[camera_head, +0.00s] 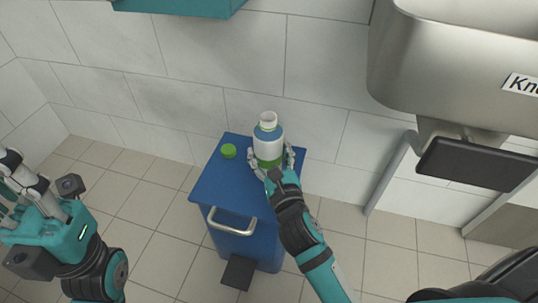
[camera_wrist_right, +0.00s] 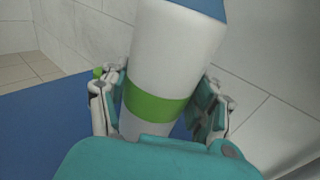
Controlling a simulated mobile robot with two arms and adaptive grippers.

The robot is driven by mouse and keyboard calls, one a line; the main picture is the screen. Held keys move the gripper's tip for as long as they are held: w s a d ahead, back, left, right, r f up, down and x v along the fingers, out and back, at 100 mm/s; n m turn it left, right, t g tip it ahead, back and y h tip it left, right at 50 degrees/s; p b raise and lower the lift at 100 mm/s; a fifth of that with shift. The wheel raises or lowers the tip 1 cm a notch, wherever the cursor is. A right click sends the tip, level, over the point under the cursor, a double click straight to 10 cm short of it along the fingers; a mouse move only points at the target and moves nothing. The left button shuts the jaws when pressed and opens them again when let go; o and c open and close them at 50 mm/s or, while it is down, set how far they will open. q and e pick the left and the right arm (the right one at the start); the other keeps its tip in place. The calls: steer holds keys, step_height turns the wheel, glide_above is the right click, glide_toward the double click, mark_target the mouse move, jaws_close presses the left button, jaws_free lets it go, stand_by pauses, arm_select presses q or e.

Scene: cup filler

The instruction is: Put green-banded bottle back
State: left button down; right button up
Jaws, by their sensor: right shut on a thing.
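The green-banded bottle (camera_head: 268,144) is white with a blue shoulder, an open white neck and a green band low on its body. It is upright at the blue bin's lid in the head view; I cannot tell whether its base touches the lid. My right gripper (camera_head: 271,164) is shut on the bottle, one finger on each side, near the green band. The wrist view shows the bottle (camera_wrist_right: 172,55) between the fingers (camera_wrist_right: 160,105). A green cap (camera_head: 228,151) lies on the lid to the left. My left gripper (camera_head: 22,190) is away at the left, its fingers apart and empty.
The blue bin (camera_head: 222,188) has a metal handle (camera_head: 232,224) and a dark pedal (camera_head: 238,272). A steel sink (camera_head: 450,60) with a dark panel stands at the right. A teal shelf or cabinet edge (camera_head: 185,6) is at the top. Tiled floor between my left arm and the bin is clear.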

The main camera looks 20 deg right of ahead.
steer(key=shift+f, duration=0.2)
steer(key=o, duration=1.7)
steer(key=shift+r, duration=0.15)
